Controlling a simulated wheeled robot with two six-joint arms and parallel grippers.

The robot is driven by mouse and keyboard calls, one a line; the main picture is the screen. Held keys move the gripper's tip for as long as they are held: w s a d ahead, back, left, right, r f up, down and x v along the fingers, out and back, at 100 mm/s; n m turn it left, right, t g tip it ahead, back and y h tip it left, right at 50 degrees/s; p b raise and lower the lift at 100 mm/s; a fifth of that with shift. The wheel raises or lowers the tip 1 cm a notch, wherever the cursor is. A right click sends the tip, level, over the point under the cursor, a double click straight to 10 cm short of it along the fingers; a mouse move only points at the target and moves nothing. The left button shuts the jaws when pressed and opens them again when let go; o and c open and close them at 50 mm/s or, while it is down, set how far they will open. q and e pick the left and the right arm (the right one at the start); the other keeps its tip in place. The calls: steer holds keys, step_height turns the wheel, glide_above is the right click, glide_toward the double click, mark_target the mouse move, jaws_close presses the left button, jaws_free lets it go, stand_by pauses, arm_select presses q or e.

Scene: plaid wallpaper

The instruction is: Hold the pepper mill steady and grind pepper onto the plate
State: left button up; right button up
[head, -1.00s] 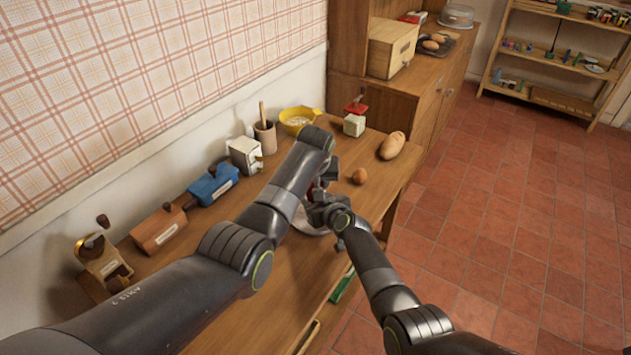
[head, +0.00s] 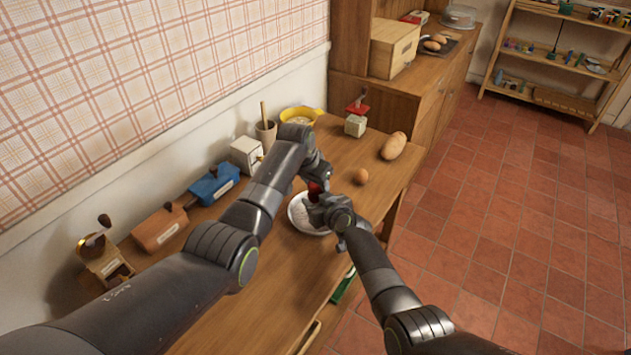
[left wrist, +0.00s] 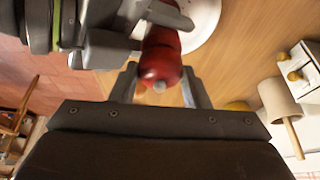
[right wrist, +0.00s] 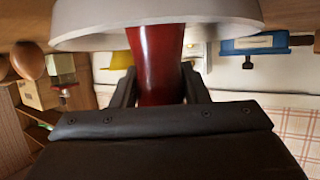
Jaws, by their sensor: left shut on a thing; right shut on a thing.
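The red pepper mill (head: 315,188) stands over the white plate (head: 296,216) and is mostly hidden by my grippers in the head view. My left gripper (head: 322,178) is shut on its upper part; the rounded red top (left wrist: 161,62) sits between the fingers in the left wrist view. My right gripper (head: 318,207) is shut on the mill's body, lower down; the red shaft (right wrist: 156,62) shows between its fingers in the right wrist view. The plate (right wrist: 80,32) shows beyond it there. I cannot see whether pepper lies on the plate.
An egg (head: 361,176) and a bread loaf (head: 394,146) lie right of the plate. The counter's front edge is near my right arm.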

stand_by(0.4)
arm_select(q)
steer(key=o, duration=1)
steer(key=shift+d, duration=0.1)
steer(key=shift+s+d, duration=0.15)
steer(key=shift+a+v, duration=0.2)
steer(key=shift+v, duration=1.8)
steer(key=shift+a+v, duration=0.2)
steer(key=shift+v, duration=1.8)
